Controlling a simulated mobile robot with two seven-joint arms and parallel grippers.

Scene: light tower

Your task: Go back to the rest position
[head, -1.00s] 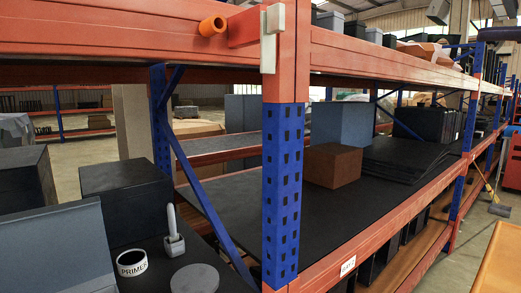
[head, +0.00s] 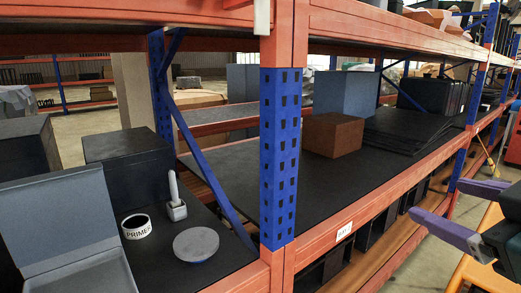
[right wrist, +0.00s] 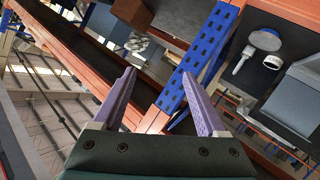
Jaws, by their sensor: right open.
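My right gripper (head: 432,198) is at the right edge of the head view, with two purple fingers apart and nothing between them. It is in front of the shelf's orange front beam, over the aisle side. In the right wrist view the gripper (right wrist: 158,73) is open and empty, with a blue perforated rack post (right wrist: 205,50) beyond the fingers. My left gripper is not in view.
On the left shelf are a white stick in a small base (head: 175,208), a PRIMER roll (head: 136,227), a grey disc (head: 196,244) and an open grey box (head: 62,220). A blue post (head: 280,160) stands mid-view. A brown box (head: 333,135) sits beyond it.

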